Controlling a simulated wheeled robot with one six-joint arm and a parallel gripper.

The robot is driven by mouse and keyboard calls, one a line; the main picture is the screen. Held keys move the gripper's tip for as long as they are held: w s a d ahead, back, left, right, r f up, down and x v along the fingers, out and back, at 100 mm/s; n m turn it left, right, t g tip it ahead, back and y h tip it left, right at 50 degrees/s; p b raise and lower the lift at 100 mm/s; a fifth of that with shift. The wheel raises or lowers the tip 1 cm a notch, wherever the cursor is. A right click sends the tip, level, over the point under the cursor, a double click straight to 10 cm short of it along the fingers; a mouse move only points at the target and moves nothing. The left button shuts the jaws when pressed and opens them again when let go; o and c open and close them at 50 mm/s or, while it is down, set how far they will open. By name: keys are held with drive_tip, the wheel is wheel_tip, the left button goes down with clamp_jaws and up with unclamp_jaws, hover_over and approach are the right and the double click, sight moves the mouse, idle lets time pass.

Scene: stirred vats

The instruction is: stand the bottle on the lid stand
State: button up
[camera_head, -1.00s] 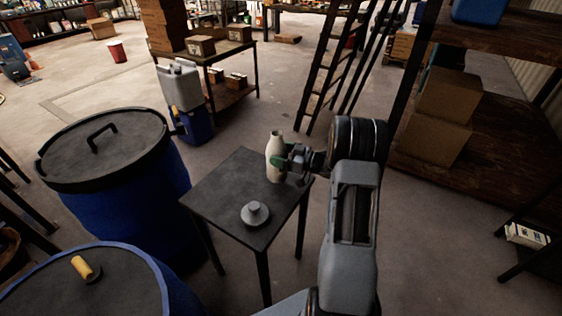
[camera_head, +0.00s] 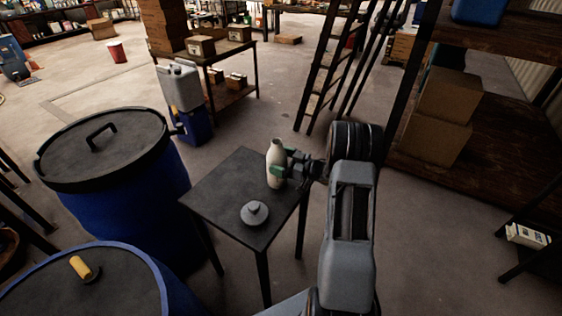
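A pale cream bottle (camera_head: 275,152) stands upright over the far right part of a small dark square table (camera_head: 222,203), which looks like the lid stand. My gripper (camera_head: 279,172) reaches in from the right and is shut on the bottle's middle; green shows at its fingers. The bottle's base is at or just above the tabletop; I cannot tell if it touches. A grey round lid with a knob (camera_head: 254,213) lies on the near part of the tabletop, apart from the bottle.
A blue vat with a dark handled lid (camera_head: 105,150) stands left of the table. A ladder (camera_head: 330,75) and a shelf with boxes (camera_head: 440,115) stand behind and right. The tabletop's left part is clear.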

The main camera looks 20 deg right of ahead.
drive_tip(key=shift+r, duration=0.1)
drive_tip(key=shift+s+d+r, duration=0.1)
drive_tip(key=shift+r, duration=0.05)
drive_tip(key=v, duration=1.1)
drive_tip(key=shift+s+d, duration=0.25)
drive_tip(key=shift+d, duration=0.05)
